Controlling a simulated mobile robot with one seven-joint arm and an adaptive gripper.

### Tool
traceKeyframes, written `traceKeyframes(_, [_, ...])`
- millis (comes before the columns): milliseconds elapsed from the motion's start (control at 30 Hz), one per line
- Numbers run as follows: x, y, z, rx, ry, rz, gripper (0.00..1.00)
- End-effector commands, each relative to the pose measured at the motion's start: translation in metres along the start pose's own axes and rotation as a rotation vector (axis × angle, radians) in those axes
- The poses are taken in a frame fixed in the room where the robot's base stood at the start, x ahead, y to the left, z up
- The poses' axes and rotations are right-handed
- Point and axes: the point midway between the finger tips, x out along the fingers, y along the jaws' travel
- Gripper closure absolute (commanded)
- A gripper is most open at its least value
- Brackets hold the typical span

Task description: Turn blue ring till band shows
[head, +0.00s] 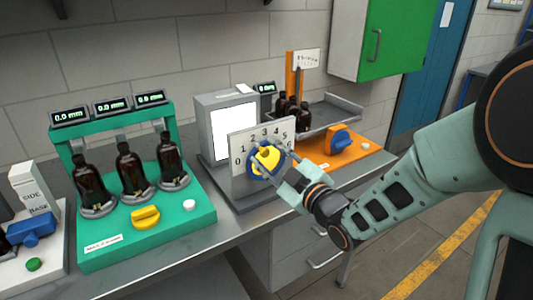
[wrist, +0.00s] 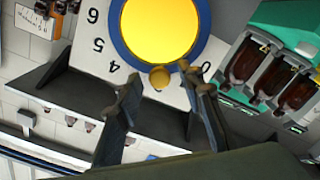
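The blue ring (head: 254,166) surrounds a yellow disc (head: 268,155) on an upright white plate (head: 240,140) numbered around the dial. In the wrist view the blue ring (wrist: 122,50) borders the large yellow disc (wrist: 160,25), both cut off by the top edge. A small round yellow knob (wrist: 160,77) sits at the ring's lower edge. My gripper (head: 273,166) is in front of the dial and hides part of it. In the wrist view my gripper (wrist: 162,84) has its fingers apart, one either side of the knob; the right fingertip is close to the ring. I cannot tell whether it touches. No separate band is clear.
Left of the dial is a green stand (head: 95,254) with several amber bottles and a yellow knob (head: 145,217). An orange base (head: 340,155) with a blue knob is at right. A grey box with a white panel (head: 232,130) stands behind the plate.

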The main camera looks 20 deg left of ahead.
Motion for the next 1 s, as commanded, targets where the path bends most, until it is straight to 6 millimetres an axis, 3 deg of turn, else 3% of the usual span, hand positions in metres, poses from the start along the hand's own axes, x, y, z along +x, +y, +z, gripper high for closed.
traceKeyframes(167, [0.000, 0.000, 0.000, 0.000, 0.000, 0.000, 0.65])
traceKeyframes(500, [0.000, 0.000, 0.000, 0.000, 0.000, 0.000, 1.00])
traceKeyframes(767, [0.000, 0.003, 0.002, 0.047, 0.000, 0.002, 1.00])
traceKeyframes(1000, [0.000, 0.014, 0.006, 0.242, 0.000, 0.003, 1.00])
